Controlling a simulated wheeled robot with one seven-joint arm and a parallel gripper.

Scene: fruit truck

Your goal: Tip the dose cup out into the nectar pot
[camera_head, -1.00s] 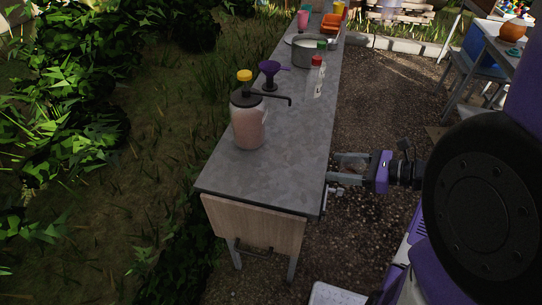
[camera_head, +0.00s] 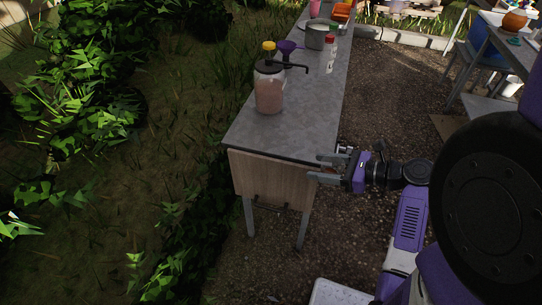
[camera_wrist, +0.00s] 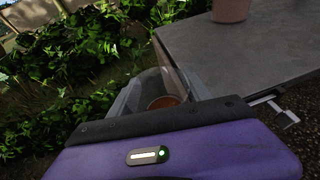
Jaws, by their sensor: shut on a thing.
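My gripper (camera_head: 316,168) is beside the near right corner of the counter, its fingers pointing left in the head view. In the wrist view its fingers (camera_wrist: 163,88) are shut around a small cup with an orange-brown rim (camera_wrist: 165,102), which I take to be the dose cup. Most of the cup is hidden behind the gripper body, and I cannot tell what is in it.
Bushes are left; open gravel lies right.

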